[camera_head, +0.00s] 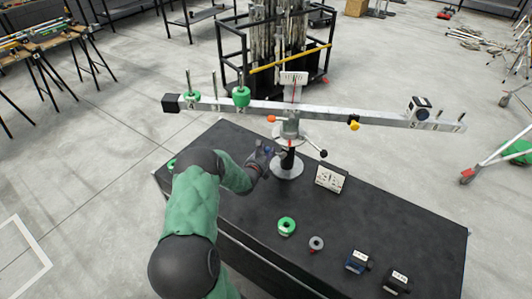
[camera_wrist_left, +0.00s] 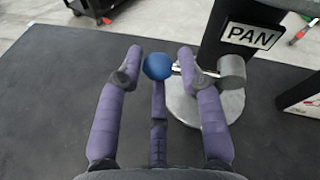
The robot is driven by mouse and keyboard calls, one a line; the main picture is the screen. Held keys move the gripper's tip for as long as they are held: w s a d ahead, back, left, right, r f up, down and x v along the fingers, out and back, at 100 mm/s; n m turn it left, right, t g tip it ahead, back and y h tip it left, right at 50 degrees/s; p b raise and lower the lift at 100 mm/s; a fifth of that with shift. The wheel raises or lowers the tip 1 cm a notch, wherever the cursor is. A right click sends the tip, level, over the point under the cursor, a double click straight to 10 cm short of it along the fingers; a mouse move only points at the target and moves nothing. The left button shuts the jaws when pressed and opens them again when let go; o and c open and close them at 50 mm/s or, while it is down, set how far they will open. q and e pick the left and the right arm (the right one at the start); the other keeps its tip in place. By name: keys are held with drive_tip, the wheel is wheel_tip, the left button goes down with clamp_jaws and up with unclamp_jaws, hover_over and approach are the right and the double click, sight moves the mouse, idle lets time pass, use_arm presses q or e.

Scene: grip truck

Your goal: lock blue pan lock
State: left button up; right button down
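The blue pan lock knob (camera_wrist_left: 158,66) is a round ball on a short metal lever, beside a black post with a white PAN label (camera_wrist_left: 251,36). The post rises from a round silver base (camera_wrist_left: 207,103). My left gripper (camera_wrist_left: 160,85) has its purple fingers spread, with the knob appearing between the fingertips. Contact cannot be told. In the head view my left gripper (camera_head: 262,157) is just left of the balance stand's post (camera_head: 287,160), and the knob is hard to make out there. My right gripper is not in view.
A long metal beam (camera_head: 325,113) with green weights (camera_head: 241,96) spans above the black table (camera_head: 250,205). An orange knob (camera_head: 271,119) and black knob (camera_head: 323,153) stick out above. A green ring (camera_head: 287,226), a grey ring (camera_head: 316,243) and dark blocks (camera_head: 357,262) lie on the table.

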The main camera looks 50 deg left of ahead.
use_arm(q)
drive_tip(key=shift+r, duration=0.1)
drive_tip(key=v, duration=1.2)
idle(0.5)
